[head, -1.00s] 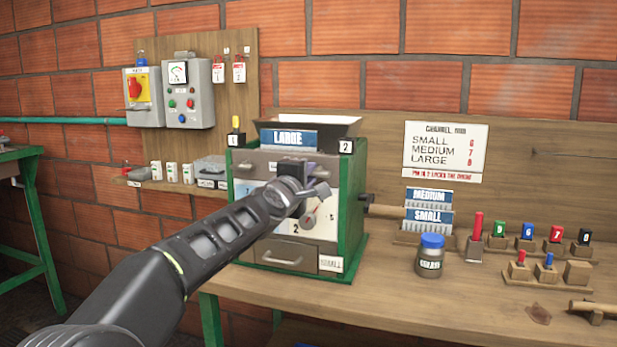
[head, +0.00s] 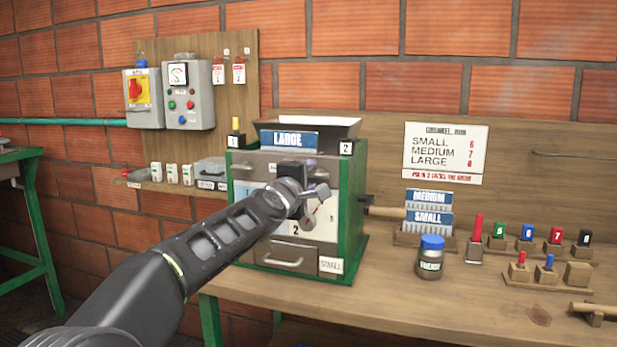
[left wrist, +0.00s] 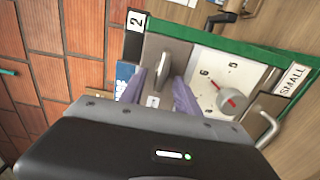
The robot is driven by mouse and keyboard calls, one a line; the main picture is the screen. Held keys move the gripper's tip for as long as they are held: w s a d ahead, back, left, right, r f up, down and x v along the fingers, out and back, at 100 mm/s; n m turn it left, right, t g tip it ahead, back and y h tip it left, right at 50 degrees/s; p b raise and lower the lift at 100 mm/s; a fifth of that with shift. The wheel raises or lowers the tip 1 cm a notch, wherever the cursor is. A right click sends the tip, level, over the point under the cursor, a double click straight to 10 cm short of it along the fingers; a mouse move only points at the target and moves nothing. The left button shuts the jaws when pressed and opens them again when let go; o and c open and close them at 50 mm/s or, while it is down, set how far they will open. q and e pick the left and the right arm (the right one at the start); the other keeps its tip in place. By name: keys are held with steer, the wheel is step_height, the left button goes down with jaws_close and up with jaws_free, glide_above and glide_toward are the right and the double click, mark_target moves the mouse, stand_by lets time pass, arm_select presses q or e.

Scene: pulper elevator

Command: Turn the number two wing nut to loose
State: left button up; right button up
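The pulper is a green-sided box (head: 349,215) with a grey front, standing on the bench. The number two wing nut (left wrist: 158,62) is a grey upright wing on the grey upper plate, near the "2" label (left wrist: 136,20) in the left wrist view. My left gripper (left wrist: 160,78) is at the pulper's front, its two purple fingers on either side of the wing. A gap seems to show beside the wing, so the fingers look open around it. In the head view my left gripper (head: 318,178) hides most of the nut. My right gripper is not in view.
A dial with a red pointer (left wrist: 232,100) and a drawer handle (left wrist: 266,128) are close to the fingers. A hopper (head: 340,127) with a "LARGE" plate tops the pulper. A blue-lidded jar (head: 430,262) and colored pins stand to the right on the bench.

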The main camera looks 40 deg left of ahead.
arm_select(q)
steer(key=v, duration=0.7)
steer(key=shift+s+d+p, duration=0.15)
steer(key=shift+s+p, duration=0.15)
steer(key=shift+s, duration=0.1)
steer(key=shift+f, duration=0.1)
